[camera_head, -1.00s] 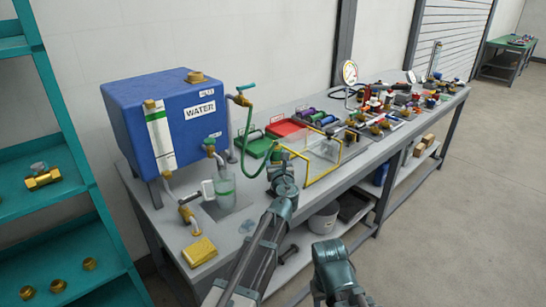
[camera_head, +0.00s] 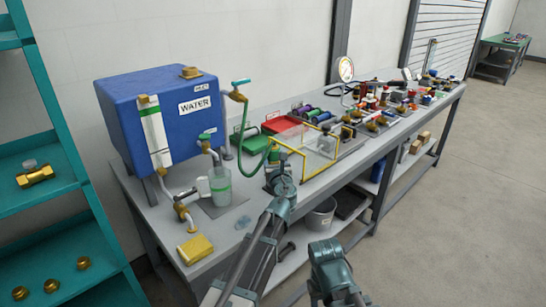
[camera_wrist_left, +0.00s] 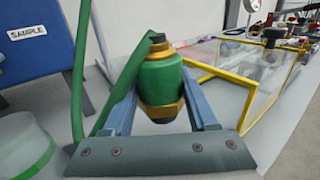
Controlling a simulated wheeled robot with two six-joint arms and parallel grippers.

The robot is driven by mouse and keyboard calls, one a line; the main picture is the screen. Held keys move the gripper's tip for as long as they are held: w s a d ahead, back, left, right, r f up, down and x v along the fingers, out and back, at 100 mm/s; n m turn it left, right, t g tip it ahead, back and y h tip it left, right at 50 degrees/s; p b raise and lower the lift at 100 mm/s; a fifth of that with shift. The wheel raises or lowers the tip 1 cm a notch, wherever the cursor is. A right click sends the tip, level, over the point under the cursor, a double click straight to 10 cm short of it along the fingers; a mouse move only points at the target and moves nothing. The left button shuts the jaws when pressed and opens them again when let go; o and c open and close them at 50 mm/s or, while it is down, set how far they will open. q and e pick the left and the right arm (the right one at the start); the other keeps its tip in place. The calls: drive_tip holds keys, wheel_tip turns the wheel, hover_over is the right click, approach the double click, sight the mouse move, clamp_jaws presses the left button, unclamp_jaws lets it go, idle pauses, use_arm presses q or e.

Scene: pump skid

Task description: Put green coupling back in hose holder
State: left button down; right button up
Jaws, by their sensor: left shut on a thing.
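The green coupling (camera_wrist_left: 161,78) has a green body with brass collars and a dark top end. In the left wrist view it stands roughly upright between the two fingers of my left gripper (camera_wrist_left: 160,100), which is shut on it. In the head view my left gripper (camera_head: 277,160) is over the bench, in front of the green hose (camera_head: 243,135) and left of the yellow-framed guard. I cannot make out the hose holder. My right gripper is not in view.
The yellow-framed clear guard (camera_head: 316,172) stands close beside the left gripper. A glass jug (camera_head: 219,187) with a green band and a yellow sponge (camera_head: 195,249) are to its left. Red (camera_head: 281,123) and green bins are behind. Teal shelving (camera_head: 45,175) borders the left.

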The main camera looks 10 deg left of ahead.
use_arm(q)
drive_tip(key=shift+f, duration=0.15)
wheel_tip(320, 180, down, 5)
drive_tip(key=b, duration=0.5)
drive_tip(key=shift+f+b, duration=1.8)
drive_tip(key=shift+b, duration=0.15)
idle(1.0)
drive_tip(key=shift+c, duration=0.6)
unclamp_jaws()
drive_tip(key=v, duration=1.4)
